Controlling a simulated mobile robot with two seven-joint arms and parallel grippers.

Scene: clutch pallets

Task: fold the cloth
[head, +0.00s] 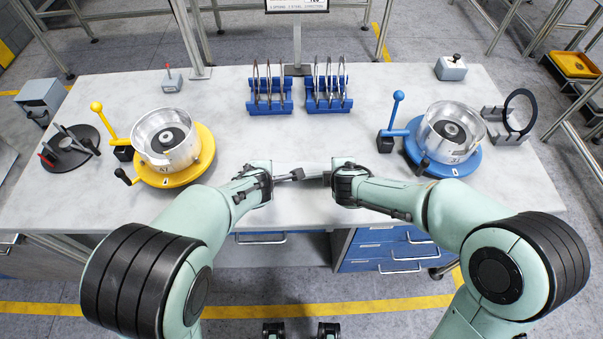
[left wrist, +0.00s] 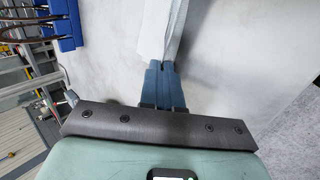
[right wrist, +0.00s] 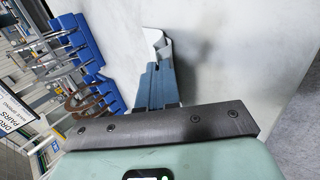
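My left gripper (head: 298,174) and my right gripper (head: 325,174) face each other, tips close together, over the front middle of the table. A white, cloth-like strip shows at the left fingertips in the left wrist view (left wrist: 160,28); its right side is blue-grey. In the right wrist view a white piece with a curled end (right wrist: 157,42) shows at the right fingertips. Both pairs of fingers are close together and look shut on this white material. In the head view it is too small to make out against the pale table.
The pale table (head: 225,100) holds a yellow-based fixture (head: 205,165) at left and a blue-based fixture (head: 470,162) at right, each with a metal drum. Two blue racks (head: 270,107) (head: 328,107) with rings stand at the back. The table middle is clear.

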